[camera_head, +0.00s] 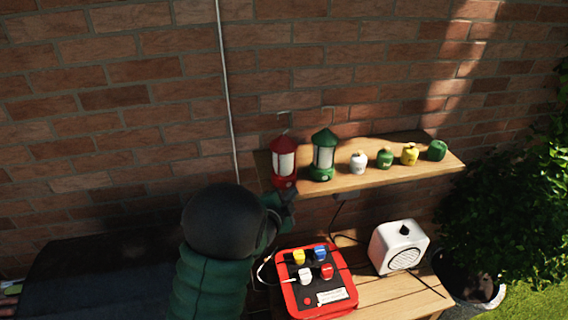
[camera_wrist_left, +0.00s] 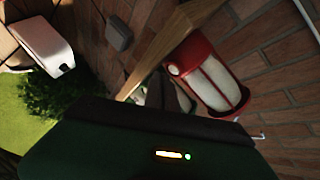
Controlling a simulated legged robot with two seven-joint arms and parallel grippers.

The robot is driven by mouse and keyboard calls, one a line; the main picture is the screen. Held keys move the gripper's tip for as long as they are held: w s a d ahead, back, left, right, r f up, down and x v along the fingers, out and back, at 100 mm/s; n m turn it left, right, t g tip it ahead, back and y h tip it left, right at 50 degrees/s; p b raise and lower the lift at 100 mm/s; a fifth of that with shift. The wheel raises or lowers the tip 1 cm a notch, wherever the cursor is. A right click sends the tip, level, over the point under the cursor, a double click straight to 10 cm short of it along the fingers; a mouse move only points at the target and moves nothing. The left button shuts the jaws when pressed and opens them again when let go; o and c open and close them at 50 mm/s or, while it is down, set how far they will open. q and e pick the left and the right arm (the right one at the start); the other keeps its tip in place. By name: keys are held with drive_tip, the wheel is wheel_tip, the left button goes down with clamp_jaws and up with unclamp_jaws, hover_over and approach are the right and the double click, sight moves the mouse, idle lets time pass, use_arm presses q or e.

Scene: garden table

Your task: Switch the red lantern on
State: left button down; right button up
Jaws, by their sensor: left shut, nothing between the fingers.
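The red lantern (camera_head: 284,163) stands upright at the left end of a wooden wall shelf (camera_head: 345,184). Its pale glass looks unlit. It fills the upper right of the left wrist view (camera_wrist_left: 212,80), where a round pale knob (camera_wrist_left: 174,70) shows on its red base. My left gripper (camera_head: 287,198) is shut and empty, close in front of and just below the lantern's base; I cannot tell whether it touches. In the wrist view the fingers (camera_wrist_left: 168,97) point toward the base. My right gripper is not in view.
A green lantern (camera_head: 323,157) stands just right of the red one, followed by several small containers (camera_head: 385,159). Below, a table holds a red box with plugs (camera_head: 317,291) and a white speaker (camera_head: 399,247). A thin cable (camera_head: 224,85) runs down the brick wall.

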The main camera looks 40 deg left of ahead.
use_arm(q)
drive_tip(key=shift+w+a+r, duration=0.1)
drive_tip(key=shift+w+a, duration=0.1)
drive_tip(key=shift+a, duration=0.15)
drive_tip(key=shift+a, duration=0.1)
idle(0.4)
drive_tip(key=shift+s+d+b, duration=0.3)
drive_tip(key=shift+d+b, duration=0.2)
